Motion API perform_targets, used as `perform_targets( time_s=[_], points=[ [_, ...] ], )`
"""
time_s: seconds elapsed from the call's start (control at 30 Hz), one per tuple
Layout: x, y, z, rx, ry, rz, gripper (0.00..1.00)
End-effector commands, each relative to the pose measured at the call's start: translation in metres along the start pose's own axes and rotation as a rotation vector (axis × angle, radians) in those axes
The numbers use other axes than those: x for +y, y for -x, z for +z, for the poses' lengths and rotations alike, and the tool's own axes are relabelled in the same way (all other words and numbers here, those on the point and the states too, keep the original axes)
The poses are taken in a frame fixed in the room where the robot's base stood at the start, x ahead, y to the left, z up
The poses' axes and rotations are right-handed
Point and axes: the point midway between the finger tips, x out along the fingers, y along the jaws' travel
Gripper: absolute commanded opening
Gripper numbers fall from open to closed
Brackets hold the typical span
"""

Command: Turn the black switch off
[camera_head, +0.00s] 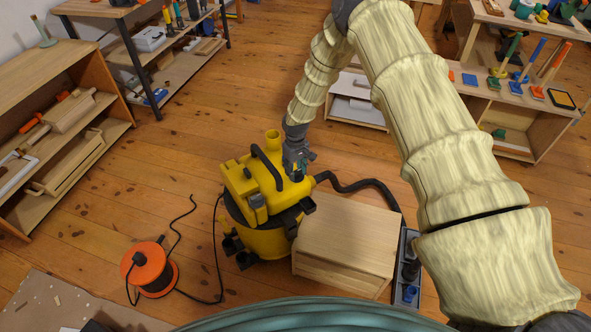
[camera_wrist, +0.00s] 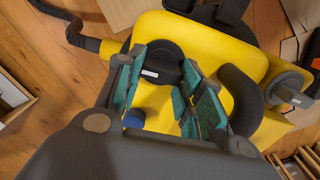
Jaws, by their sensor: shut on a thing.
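A yellow vacuum (camera_head: 264,236) with a dark band stands on the wooden floor in the head view. Its yellow top also fills much of the wrist view (camera_wrist: 190,37). The black switch (camera_wrist: 158,66) is a round dark knob with a small white mark, on that yellow top. My gripper (camera_wrist: 165,62) has its two teal-padded fingers on either side of the switch and is shut on it. In the head view my gripper (camera_head: 297,168) reaches down onto the vacuum's top, and the switch is hidden there by the gripper.
A black carry handle (camera_wrist: 243,100) arches close to the right finger. A black hose (camera_head: 360,184) runs right from the vacuum. A wooden box (camera_head: 348,232) stands beside it. An orange cable reel (camera_head: 148,254) lies left on the floor. Shelves (camera_head: 60,85) stand at the left.

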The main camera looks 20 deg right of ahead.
Motion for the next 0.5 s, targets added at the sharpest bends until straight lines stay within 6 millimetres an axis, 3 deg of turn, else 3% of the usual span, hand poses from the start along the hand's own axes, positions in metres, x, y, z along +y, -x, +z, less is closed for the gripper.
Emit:
perform_targets(
  time_s=[0.17,0.2,0.3,0.5],
  points=[
    [0.0012,0.0006,-0.0002,0.001,0.000,0.001,0.13],
    [0.0012,0.0006,-0.0002,0.001,0.000,0.001,0.41],
    [0.0010,0.0005,-0.0003,0.000,0.000,0.001,0.59],
    [0.0002,0.0002,-0.0004,0.000,0.000,0.001,0.59]
  ],
)
